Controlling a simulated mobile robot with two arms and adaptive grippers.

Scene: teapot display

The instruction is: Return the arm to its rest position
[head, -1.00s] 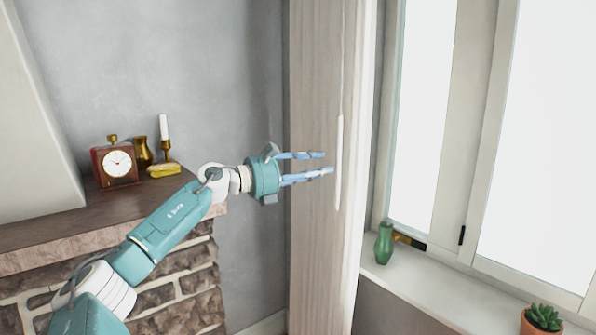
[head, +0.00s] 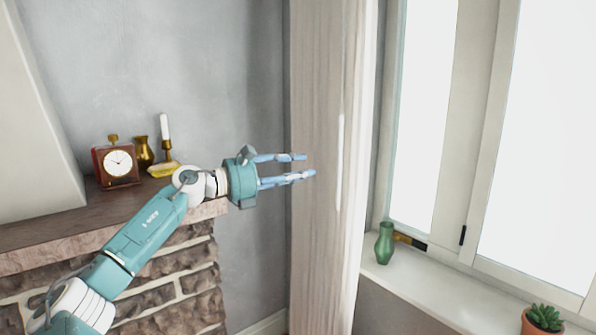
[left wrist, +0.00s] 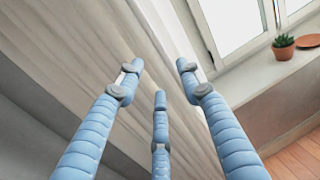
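My left gripper (head: 308,166) is raised in front of the light curtain-like panel (head: 318,230), with its blue fingers pointing right. The fingers are spread apart with nothing between them. In the left wrist view the blue fingers (left wrist: 160,80) are also open and empty, with the pale panel (left wrist: 70,50) behind them. My left arm comes in from the lower left and passes in front of the mantel. My right gripper shows in neither view.
A stone mantel (head: 60,232) at left holds a clock (head: 117,162), a brass vase (head: 143,152), a candlestick (head: 166,150) and a yellow item (head: 160,171). On the window sill (head: 430,295) stand a green vase (head: 384,245) and a potted succulent (head: 543,318).

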